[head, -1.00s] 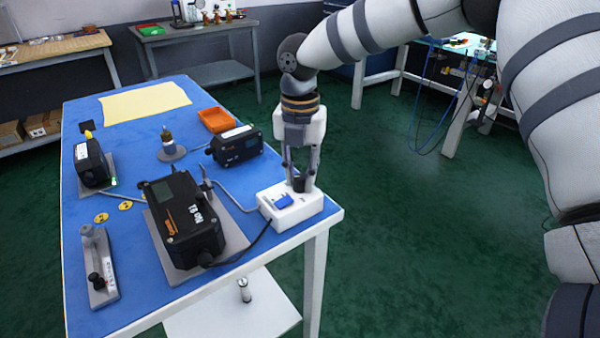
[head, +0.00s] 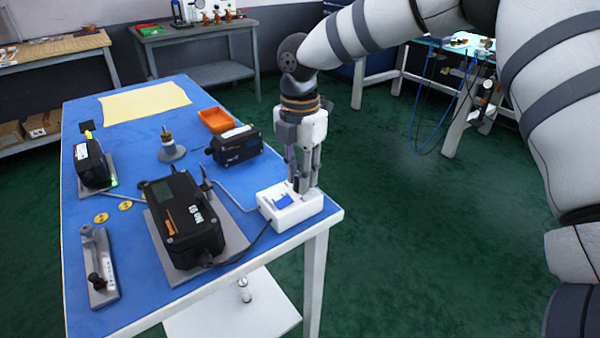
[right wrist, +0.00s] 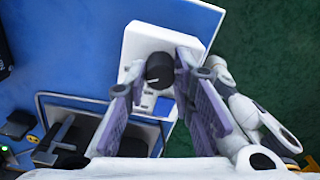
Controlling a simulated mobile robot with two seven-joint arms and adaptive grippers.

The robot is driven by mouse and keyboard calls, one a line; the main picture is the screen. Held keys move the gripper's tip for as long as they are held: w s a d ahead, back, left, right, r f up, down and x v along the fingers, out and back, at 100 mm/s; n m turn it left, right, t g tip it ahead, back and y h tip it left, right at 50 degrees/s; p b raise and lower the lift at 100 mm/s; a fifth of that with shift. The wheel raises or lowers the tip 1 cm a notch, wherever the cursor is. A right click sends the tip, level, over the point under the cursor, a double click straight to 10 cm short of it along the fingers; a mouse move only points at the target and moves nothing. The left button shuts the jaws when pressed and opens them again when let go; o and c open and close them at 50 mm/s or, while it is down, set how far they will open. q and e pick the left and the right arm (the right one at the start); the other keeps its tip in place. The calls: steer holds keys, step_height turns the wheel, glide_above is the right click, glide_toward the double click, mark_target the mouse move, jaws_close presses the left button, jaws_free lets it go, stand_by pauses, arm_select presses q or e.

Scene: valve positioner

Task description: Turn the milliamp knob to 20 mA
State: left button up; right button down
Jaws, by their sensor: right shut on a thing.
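The white box (head: 290,216) with a small blue display (head: 283,201) sits at the near right corner of the blue-topped table. In the right wrist view, its black round knob (right wrist: 160,70) shows between my purple-grey finger pads. My right gripper (head: 302,186) points straight down over the box and is shut on the knob. In the head view the fingers mostly hide the knob, and its pointer setting cannot be read. My left gripper is not in view.
A large black positioner (head: 186,222) on a grey plate stands left of the box, with a cable running between them. A smaller black unit (head: 236,146) and an orange tray (head: 216,119) are behind. The floor right of the table is clear.

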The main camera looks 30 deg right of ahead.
steer(key=c, duration=1.3)
jaws_free()
steer(key=shift+c, duration=0.2)
step_height(320, 180, up, 12)
